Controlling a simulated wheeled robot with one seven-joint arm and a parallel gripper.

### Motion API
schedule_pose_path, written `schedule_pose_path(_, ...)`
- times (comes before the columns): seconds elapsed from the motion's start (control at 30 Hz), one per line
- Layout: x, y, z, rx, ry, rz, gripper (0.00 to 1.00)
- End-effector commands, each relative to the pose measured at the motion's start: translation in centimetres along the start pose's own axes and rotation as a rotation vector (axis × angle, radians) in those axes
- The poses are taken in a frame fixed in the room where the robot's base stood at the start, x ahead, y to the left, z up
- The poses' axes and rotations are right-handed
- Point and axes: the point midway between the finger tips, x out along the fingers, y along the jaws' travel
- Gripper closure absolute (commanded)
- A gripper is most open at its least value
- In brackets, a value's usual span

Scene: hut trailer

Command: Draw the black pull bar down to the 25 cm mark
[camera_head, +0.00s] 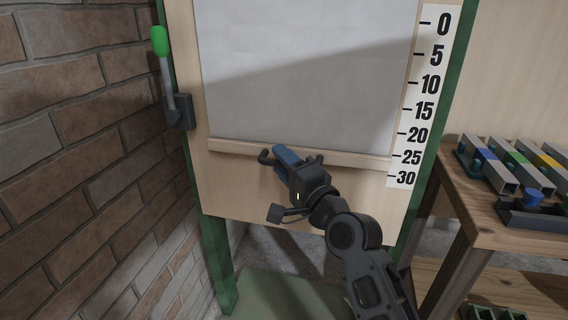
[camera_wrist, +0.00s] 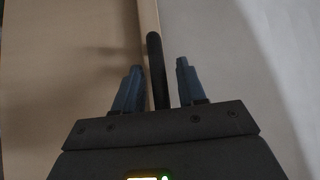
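The pale blind (camera_head: 300,75) hangs in a wooden frame and ends in a wooden bottom rail (camera_head: 235,147). The rail's right end is about level with the 25 mark on the white scale (camera_head: 405,110), its lower edge slightly below. The black pull bar (camera_head: 265,158) is at the rail, mostly hidden behind my gripper in the head view. My gripper (camera_head: 284,154) is at the rail. In the wrist view the bar (camera_wrist: 157,70) stands between the blue fingers of my gripper (camera_wrist: 157,82), with gaps visible on both sides. The fingers are open.
A green-handled lever (camera_head: 160,45) is on the left post beside a brick wall (camera_head: 70,130). A wooden bench (camera_head: 500,220) with metal bars and coloured clamps stands at the right. The panel below the rail is clear.

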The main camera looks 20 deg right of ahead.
Motion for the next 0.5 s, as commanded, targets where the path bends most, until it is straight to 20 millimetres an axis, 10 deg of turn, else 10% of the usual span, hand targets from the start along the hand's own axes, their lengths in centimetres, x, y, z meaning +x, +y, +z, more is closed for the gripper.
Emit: schedule_pose_path(0.5,-4.7,0.1,0.0,0.000,0.000,0.003,0.60)
